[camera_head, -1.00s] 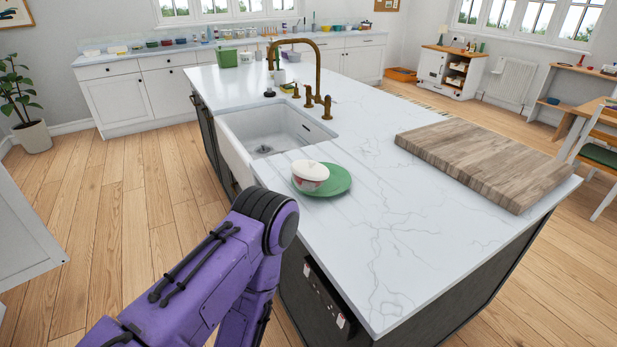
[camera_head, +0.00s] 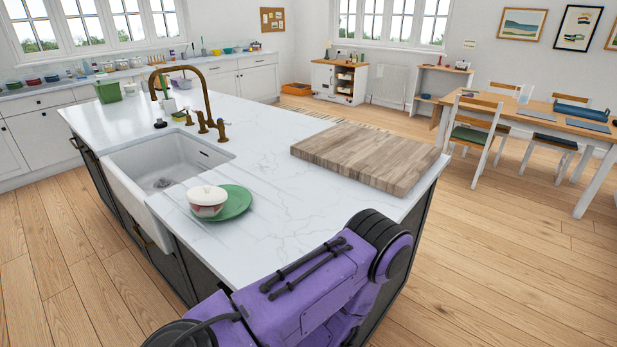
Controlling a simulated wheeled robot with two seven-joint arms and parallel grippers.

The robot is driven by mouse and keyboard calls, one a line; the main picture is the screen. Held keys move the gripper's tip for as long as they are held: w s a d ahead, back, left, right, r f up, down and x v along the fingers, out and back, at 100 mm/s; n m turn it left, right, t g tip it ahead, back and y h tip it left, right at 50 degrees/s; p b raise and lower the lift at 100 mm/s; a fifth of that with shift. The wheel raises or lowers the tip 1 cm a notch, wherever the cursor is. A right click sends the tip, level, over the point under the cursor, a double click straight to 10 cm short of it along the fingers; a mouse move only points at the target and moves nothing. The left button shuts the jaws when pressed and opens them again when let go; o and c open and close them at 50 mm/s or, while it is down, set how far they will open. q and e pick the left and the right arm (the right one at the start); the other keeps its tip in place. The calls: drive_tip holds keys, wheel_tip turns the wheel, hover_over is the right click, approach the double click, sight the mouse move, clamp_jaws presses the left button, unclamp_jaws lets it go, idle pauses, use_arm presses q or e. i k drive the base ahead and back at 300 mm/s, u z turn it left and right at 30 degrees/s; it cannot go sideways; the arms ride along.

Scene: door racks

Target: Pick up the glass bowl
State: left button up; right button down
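I cannot make out a clearly glass bowl. One of my purple arms crosses the bottom of the view in front of the island. Neither gripper is in view.
The marble island (camera_head: 270,215) fills the middle, with a sink (camera_head: 165,165), brass tap (camera_head: 205,100) and wooden board (camera_head: 365,158). A dining table (camera_head: 540,120) with chairs stands at the right. Wooden floor (camera_head: 510,255) is open between island and dining table.

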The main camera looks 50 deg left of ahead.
sight(202, 211)
drive_tip(key=z, duration=0.9)
drive_tip(key=k, duration=1.05)
drive_tip(key=u, duration=1.9)
drive_tip(key=i, duration=0.2)
drive_tip(key=u, duration=0.15)
